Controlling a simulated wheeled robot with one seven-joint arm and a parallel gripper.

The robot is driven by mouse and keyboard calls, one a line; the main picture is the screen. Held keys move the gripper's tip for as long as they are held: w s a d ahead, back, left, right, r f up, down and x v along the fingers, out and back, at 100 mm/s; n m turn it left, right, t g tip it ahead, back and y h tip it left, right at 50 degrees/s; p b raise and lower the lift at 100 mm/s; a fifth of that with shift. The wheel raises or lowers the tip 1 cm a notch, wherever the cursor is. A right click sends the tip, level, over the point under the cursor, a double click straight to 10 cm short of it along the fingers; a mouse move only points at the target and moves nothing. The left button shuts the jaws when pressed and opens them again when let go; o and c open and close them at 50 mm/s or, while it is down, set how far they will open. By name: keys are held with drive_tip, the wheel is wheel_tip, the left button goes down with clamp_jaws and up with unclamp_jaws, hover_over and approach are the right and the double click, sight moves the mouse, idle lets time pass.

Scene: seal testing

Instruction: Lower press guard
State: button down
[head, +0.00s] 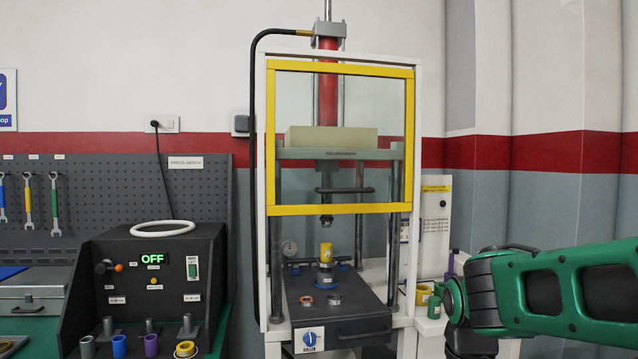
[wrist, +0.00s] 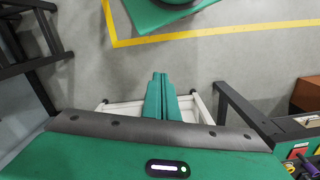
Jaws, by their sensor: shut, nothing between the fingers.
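The press guard (head: 340,210) is a yellow-framed clear panel with a dark handle (head: 345,190). It sits raised over the upper part of the white-framed press (head: 261,240). Below the guard's lower edge the press opening is uncovered. A yellow part on a blue base (head: 326,257) stands inside on the dark press bed (head: 350,312). In the wrist view my gripper (wrist: 160,76) has its two green fingers together, empty, above the grey floor. The gripper is outside the head view, where my green arm shows at the right, apart from the guard.
A control box (head: 150,270) reading OFF stands left of the press, with a white ring (head: 162,229) on top and several small parts in front. A tool pegboard (head: 60,200) is behind it. In the wrist view a yellow line (wrist: 200,36) crosses the open floor.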

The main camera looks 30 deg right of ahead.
drive_tip(key=w+d+r+n+t+h, duration=0.1)
drive_tip(key=w+d+r+t, duration=0.15)
drive_tip(key=w+r, duration=0.95)
drive_tip(key=w+d+r+n+t+h, duration=0.15)
drive_tip(key=w+d+r, duration=0.25)
drive_tip(key=w+r, duration=0.8)
drive_tip(key=w+a+r+t, duration=0.2)
drive_tip(key=w+r, duration=0.7)
drive_tip(key=r, duration=0.4)
drive_tip(key=t, duration=0.3)
approach(322, 178)
drive_tip(key=shift+n+h, duration=0.35)
drive_tip(key=shift+n, duration=0.1)
drive_tip(key=f, duration=0.4)
drive_tip(key=a+f, duration=0.1)
drive_tip(key=f, duration=0.1)
drive_tip(key=shift+w+f, duration=0.3)
drive_tip(key=shift+w, duration=0.1)
drive_tip(key=shift+a, duration=0.1)
